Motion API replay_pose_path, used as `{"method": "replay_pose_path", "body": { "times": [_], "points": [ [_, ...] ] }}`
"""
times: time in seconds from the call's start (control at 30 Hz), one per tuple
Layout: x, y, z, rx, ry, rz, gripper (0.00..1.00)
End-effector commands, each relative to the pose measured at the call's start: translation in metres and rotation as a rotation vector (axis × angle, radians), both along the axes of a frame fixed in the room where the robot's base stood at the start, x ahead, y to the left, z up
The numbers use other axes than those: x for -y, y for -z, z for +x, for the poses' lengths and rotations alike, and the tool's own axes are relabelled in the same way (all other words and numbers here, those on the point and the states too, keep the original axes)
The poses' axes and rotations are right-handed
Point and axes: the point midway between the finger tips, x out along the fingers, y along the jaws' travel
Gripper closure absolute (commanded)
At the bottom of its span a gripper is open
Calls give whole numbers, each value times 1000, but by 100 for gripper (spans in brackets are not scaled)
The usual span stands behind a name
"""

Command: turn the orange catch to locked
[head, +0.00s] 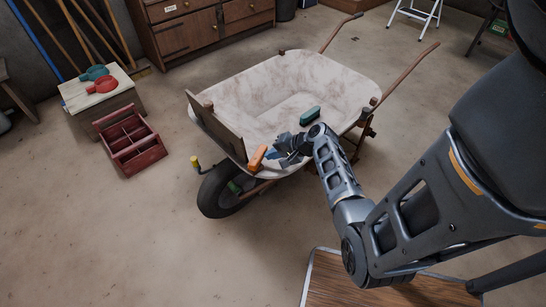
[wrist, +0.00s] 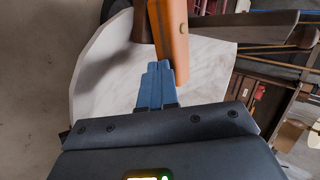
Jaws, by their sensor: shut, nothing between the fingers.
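The orange catch (head: 257,158) is at the front edge of the wheelbarrow, at the near end of the dark end board (head: 222,133). In the wrist view the catch (wrist: 169,32) is a long orange bar seen above my fingertips. My gripper (head: 272,155) is just right of the catch in the head view. Its blue fingers (wrist: 157,85) are shut together with nothing between them. The fingertips are at or very near the lower end of the catch; I cannot tell whether they touch. No lock mark is readable.
The wheelbarrow tray (head: 330,82) is pale and holds a teal block (head: 310,114). A yellow-tipped peg (head: 195,161) sticks out left of the wheel (head: 222,192). A red tote (head: 130,142) and a crate with paddles (head: 106,100) stand left.

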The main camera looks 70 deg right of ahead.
Motion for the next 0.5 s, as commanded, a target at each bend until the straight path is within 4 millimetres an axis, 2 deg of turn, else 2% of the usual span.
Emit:
{"method": "replay_pose_path", "body": {
  "times": [0.5],
  "points": [
    [19,2,19,2,-412,-2,100]
  ]
}}
